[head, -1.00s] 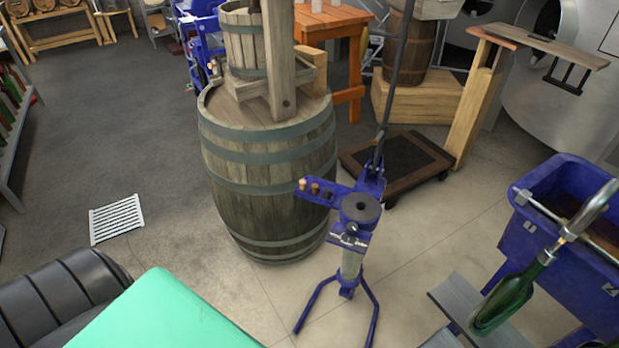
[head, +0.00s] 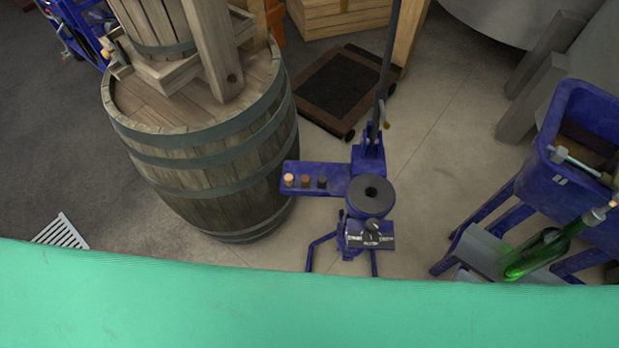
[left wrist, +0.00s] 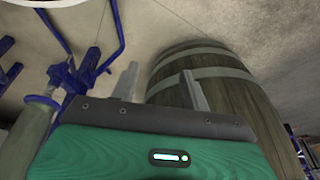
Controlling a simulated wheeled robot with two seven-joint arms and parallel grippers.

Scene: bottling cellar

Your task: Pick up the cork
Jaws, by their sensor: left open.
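A light tan cork (head: 289,180) stands on the blue side shelf (head: 318,167) of a blue floor corker, at the left end of a short row. Beside it are a brown stopper (head: 306,181) and a black one (head: 322,182). My left gripper shows only in the left wrist view (left wrist: 160,88), its two fingers apart and nothing between them. Part of the blue corker (left wrist: 68,78) is at the left of that view, and the cork cannot be made out there. My right gripper is in neither view.
A large wooden barrel (head: 205,150) stands left of the corker. A black-topped dolly (head: 340,88) is behind it. At the right are a blue tub (head: 585,140) and a tilted green bottle (head: 535,255). A floor grate (head: 62,233) lies at the left.

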